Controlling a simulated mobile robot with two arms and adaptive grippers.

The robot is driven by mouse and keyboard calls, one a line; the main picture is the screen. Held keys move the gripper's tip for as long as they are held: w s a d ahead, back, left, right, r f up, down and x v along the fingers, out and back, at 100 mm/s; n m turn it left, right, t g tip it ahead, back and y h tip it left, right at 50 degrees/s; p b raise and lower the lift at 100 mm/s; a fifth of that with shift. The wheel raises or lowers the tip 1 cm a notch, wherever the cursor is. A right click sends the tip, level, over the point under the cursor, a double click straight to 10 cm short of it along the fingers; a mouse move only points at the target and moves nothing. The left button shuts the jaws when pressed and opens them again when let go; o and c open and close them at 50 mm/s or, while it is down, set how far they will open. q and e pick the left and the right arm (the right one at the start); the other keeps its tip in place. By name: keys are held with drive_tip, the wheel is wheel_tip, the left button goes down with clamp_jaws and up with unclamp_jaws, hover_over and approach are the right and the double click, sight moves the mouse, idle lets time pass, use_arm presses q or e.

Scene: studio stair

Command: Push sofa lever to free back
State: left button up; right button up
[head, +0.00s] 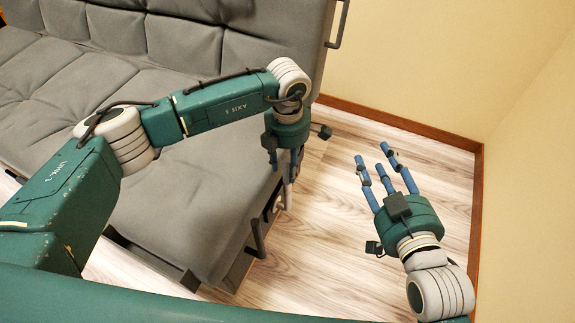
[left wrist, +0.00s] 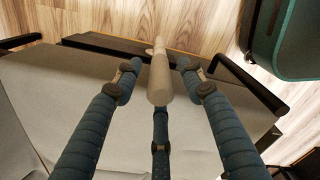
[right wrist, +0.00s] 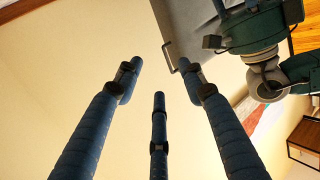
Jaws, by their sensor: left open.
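The grey sofa (head: 180,195) fills the left of the head view, with its seat below and its tilted back (head: 180,40) behind. A pale rod-like lever (left wrist: 159,80) stands at the sofa's side, seen from its end in the left wrist view. My left gripper (head: 285,160) points down beside the seat's edge. Its blue fingers are open and spread around the lever, with small gaps visible; contact cannot be told. In the head view the gripper largely hides the lever. My right gripper (head: 381,162) is open and empty above the floor, right of the sofa.
A dark bar handle (head: 258,239) juts from the seat's side near the front, and another (head: 338,24) from the back's side. The wood floor (head: 345,240) right of the sofa is clear up to the beige wall (head: 430,60) with brown skirting.

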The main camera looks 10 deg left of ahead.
use_arm(q)
drive_tip(key=shift+f, duration=0.1)
clamp_jaws()
drive_tip(key=shift+s, duration=0.1)
